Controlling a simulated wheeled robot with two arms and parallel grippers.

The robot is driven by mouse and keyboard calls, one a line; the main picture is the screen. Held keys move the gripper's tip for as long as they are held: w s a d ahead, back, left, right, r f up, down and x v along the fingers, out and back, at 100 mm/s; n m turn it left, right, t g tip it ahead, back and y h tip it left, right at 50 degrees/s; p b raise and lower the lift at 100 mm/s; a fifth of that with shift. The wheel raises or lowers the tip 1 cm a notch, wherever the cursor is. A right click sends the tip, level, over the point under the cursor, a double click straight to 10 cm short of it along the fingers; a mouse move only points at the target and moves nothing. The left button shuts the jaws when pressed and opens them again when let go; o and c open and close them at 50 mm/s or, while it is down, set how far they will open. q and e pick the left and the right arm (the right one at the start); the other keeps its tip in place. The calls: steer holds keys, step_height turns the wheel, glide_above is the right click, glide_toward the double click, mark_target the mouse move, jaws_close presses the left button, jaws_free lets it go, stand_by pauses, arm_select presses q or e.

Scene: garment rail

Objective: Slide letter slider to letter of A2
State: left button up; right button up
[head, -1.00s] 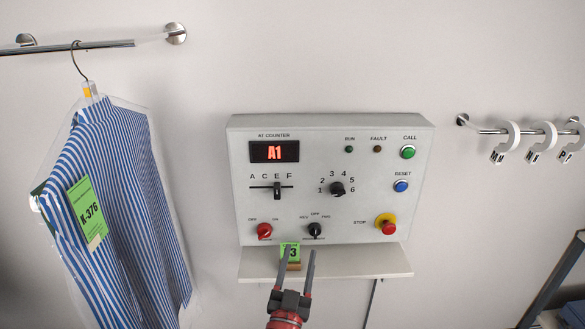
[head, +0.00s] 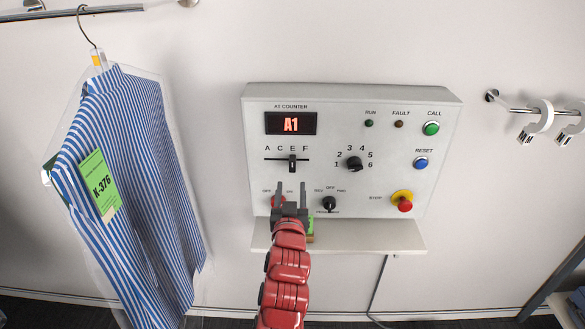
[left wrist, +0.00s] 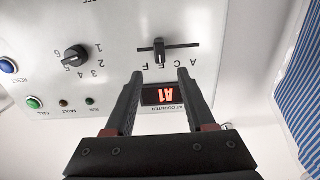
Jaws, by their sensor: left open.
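The letter slider (head: 292,163) is a black knob on a horizontal slot of the grey control panel (head: 440,120). It stands under the E of the letters A, C, E, F. The display (head: 291,124) reads A1 in red. My left gripper (head: 290,190) is open and empty, just below the slider in the head view, its fingers pointing at the panel. In the left wrist view the panel is upside down, and the slider (left wrist: 159,50) shows just beyond and between the open fingertips (left wrist: 160,76), apart from them. My right gripper is not in view.
A number knob (head: 354,164) is right of the slider. A shelf (head: 370,237) juts out underneath. A striped shirt (head: 140,170) hangs left.

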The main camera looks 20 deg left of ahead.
mark_target(292, 167)
arm_select(q)
steer(key=p+x, duration=0.3)
steer(key=x, duration=0.5)
steer(key=shift+w+r, duration=0.1)
steer(key=shift+w, duration=0.05)
steer(key=shift+w+a, duration=0.2)
steer(key=shift+w, duration=0.25)
steer(key=shift+c, duration=0.3)
jaws_close()
stand_by(0.5)
